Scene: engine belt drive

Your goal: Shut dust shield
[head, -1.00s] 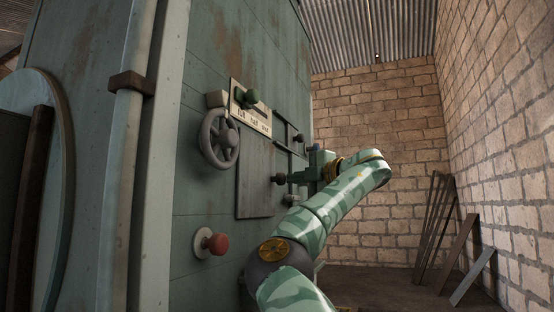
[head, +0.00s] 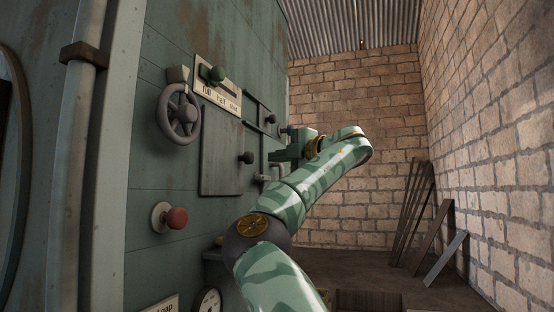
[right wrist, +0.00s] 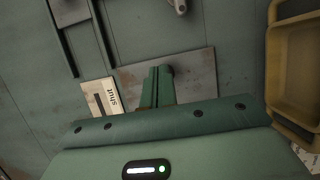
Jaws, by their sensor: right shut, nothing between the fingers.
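The grey, rust-stained metal plate (head: 220,160), which looks like the dust shield, lies flat against the green machine wall. A dark round knob (head: 245,157) sits at its right edge. My right gripper (head: 272,156) is shut and empty, just right of the knob, with a small gap in the head view. In the right wrist view the closed fingers (right wrist: 157,87) stand in front of the plate (right wrist: 198,75), close to the knob (right wrist: 168,70), and hide part of both. What the plate covers is hidden. My left gripper is not in view.
A handwheel (head: 179,114) and a label strip with a green knob (head: 217,75) are up left of the plate. A red button (head: 176,218) is below left. Rails (head: 262,120) run at upper right. A yellow bin (right wrist: 296,75) is right in the wrist view.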

